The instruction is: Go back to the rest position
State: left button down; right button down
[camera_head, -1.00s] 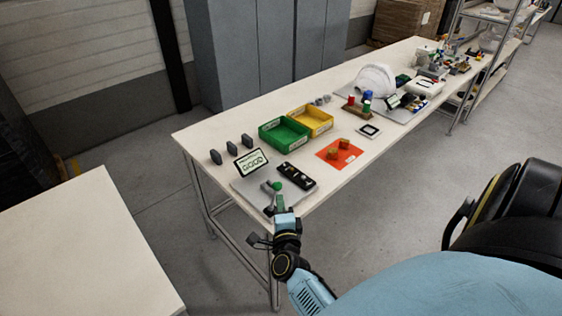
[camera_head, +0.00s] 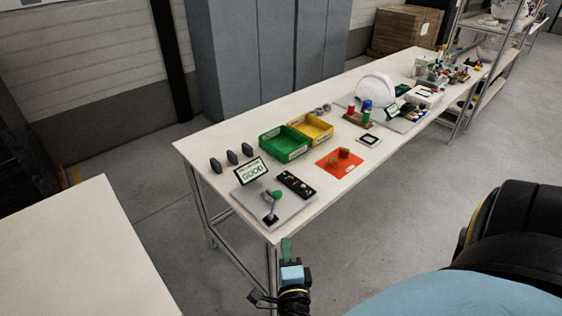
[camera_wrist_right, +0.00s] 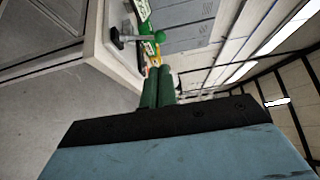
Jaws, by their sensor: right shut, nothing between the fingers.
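My right gripper (camera_head: 286,248) is just off the table's near corner in the head view, with its green fingers pointing toward the table. In the right wrist view its two green fingers (camera_wrist_right: 158,88) are pressed together with nothing between them. A lever with a green knob (camera_head: 277,195) stands on a grey plate (camera_head: 296,211) at the near end of the table; the green knob (camera_wrist_right: 160,37) also shows in the wrist view, apart from the fingers. My left gripper is not in view.
The long table (camera_head: 210,137) carries a GOOD sign (camera_head: 251,171), a green bin (camera_head: 284,143), a yellow bin (camera_head: 318,130), an orange mat (camera_head: 349,168) and a white helmet shell (camera_head: 376,88). Another pale table (camera_head: 80,250) stands at left.

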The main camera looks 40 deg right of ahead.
jog(key=s+a+f+n+g+y+b, duration=0.1)
jog(key=s+a+f+n+y, duration=0.15)
jog(key=a+f+n, duration=0.4)
jog(key=s+a+f+n+g+y+b, duration=0.1)
jog(key=f+n+y, duration=0.3)
jog(key=f, duration=0.6)
jog(key=s+a+f+n+g+y+b, duration=0.1)
jog(key=s+a+f+n+g+y, duration=0.1)
jog(key=a+f+n+y, duration=0.45)
jog(key=s+d+f+n+g+h, duration=0.1)
jog(key=s+d+f+n+g, duration=0.1)
jog(key=s+f, duration=0.4)
jog(key=s+d+f+n+g+b, duration=0.1)
jog(key=s+d+f+n+g, duration=0.2)
jog(key=s, duration=0.8)
jog(key=s+d+f+n+g+h, duration=0.1)
jog(key=s+d+f+n+g, duration=0.2)
jog(key=s+f, duration=0.5)
jog(key=shift+s+f+n+g+h+b, duration=0.35)
jog(key=shift+f+n+g, duration=0.5)
jog(key=shift+n, duration=0.35)
jog(key=shift+d+r, duration=0.1)
